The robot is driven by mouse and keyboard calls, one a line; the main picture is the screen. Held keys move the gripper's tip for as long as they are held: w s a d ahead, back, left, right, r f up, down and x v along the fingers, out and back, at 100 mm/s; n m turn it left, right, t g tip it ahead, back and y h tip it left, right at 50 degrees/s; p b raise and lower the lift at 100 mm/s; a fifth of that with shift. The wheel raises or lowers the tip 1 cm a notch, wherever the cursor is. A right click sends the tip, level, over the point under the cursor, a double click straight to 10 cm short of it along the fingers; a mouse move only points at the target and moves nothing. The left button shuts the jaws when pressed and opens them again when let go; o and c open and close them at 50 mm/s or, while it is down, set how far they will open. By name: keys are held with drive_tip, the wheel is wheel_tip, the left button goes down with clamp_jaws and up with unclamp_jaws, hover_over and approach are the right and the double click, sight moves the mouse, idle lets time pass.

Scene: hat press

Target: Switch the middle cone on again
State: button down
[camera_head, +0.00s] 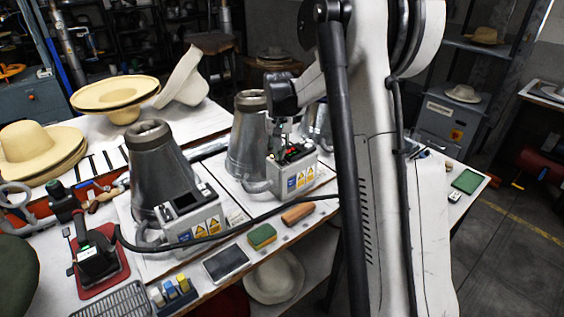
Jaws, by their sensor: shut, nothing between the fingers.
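The middle cone (243,143) is a grey metal cone on a white base, behind its grey control box (292,181). The box has yellow and blue warning labels on its front and small red parts on top; the switch itself is too small to make out. My gripper (279,146) points down just above the box's top, right of the cone. It is shut and empty. I cannot tell whether its tips touch the box. My arm's black wrist covers part of the scene behind it.
The left cone (158,172) stands nearer with its own box (195,218). The right cone (317,122) is partly hidden by my arm. A black cable crosses the front of the boxes. A green sponge (262,236), a brown block (297,213) and a tablet (225,264) lie along the table's front edge.

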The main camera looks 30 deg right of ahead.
drive_tip(key=shift+r+p, duration=1.55)
drive_tip(key=shift+r, duration=1.9)
drive_tip(key=shift+s+a+r, duration=0.25)
drive_tip(key=shift+a+r, duration=0.05)
drive_tip(key=s+a+r+n+t+b, duration=0.1)
drive_tip(key=s+a+r+t, duration=0.1)
drive_tip(key=s+a+r, duration=0.35)
drive_tip(key=s+a+r+n+t+b, duration=0.1)
drive_tip(key=s+a+r+t, duration=0.15)
drive_tip(key=s+a, duration=0.6)
drive_tip(key=s+a+f+n+t+b, duration=0.1)
drive_tip(key=s+a+f, duration=0.1)
drive_tip(key=s, duration=0.7)
drive_tip(key=s+a+f+n+t+b, duration=0.1)
drive_tip(key=s+a+f, duration=0.1)
drive_tip(key=s, duration=0.7)
drive_tip(key=shift+a+f, duration=0.4)
drive_tip(key=shift+a, duration=0.25)
